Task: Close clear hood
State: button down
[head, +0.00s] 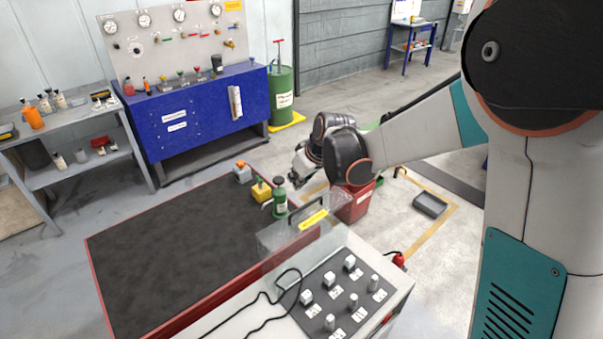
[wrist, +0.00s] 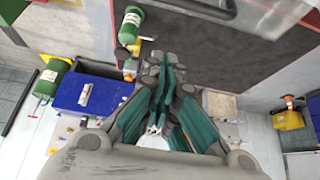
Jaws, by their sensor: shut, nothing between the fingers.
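The clear hood (head: 274,238) is a see-through cover with a yellow label and a dark bar handle (head: 307,209). It stands raised at the back of the control box (head: 385,268), whose dark panel of several white knobs (head: 343,294) is uncovered. Part of what looks like the hood (wrist: 262,14) shows at the upper right of the wrist view. My gripper (head: 296,178) is beyond the hood, apart from it, over the far right edge of the dark table. In the wrist view my gripper (wrist: 165,68) has its teal fingers together, with nothing between them.
The dark-topped table (head: 160,245) is mostly clear. A green bottle (head: 279,196) and a yellow item (head: 260,190) stand close behind the hood. A red container (head: 354,203) is on the floor beyond. A black cable (head: 262,297) lies across the control box.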

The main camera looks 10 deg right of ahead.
jog(key=f, duration=0.1)
jog(key=s+f, duration=0.1)
jog(key=s+d+f, duration=0.1)
jog(key=shift+f, duration=0.25)
jog(key=shift+w+f, duration=0.1)
jog(key=shift+f, duration=0.1)
jog(key=shift+d, duration=0.15)
